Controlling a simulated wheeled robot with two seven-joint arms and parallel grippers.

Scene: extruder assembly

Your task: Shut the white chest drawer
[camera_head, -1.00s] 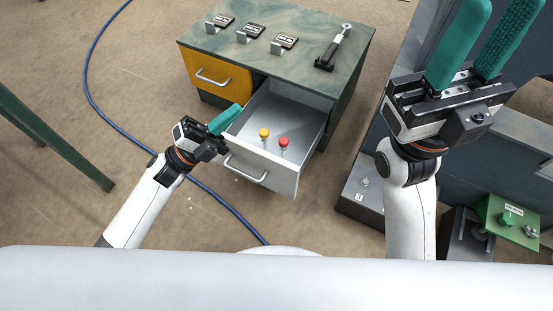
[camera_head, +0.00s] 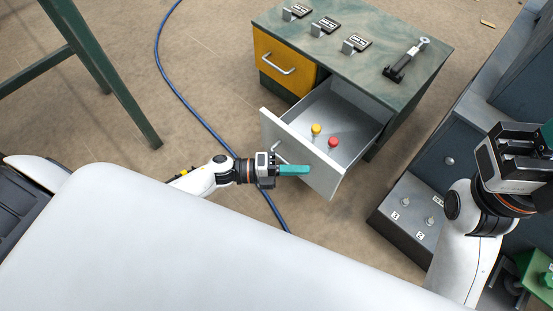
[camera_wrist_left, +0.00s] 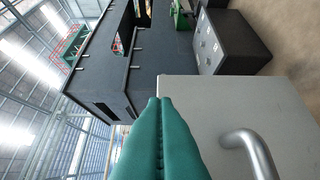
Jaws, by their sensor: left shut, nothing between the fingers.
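The white chest drawer (camera_head: 297,150) is pulled out of the green-topped chest (camera_head: 361,55). A yellow button-like part (camera_head: 316,129) and a red one (camera_head: 333,142) stand inside it. Its metal handle (camera_head: 279,152) is on the front panel. My left gripper (camera_head: 308,170) is shut and empty, its teal fingers in front of the panel, beside the handle. In the left wrist view, the closed fingers (camera_wrist_left: 160,105) overlap the edge of the white panel (camera_wrist_left: 235,100), with the handle (camera_wrist_left: 252,150) to their right. I cannot tell whether they touch it. My right gripper (camera_head: 547,135) is cut off at the right edge.
A yellow drawer (camera_head: 283,57) beside the white one is closed. A blue hose (camera_head: 183,96) crosses the floor on the left.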

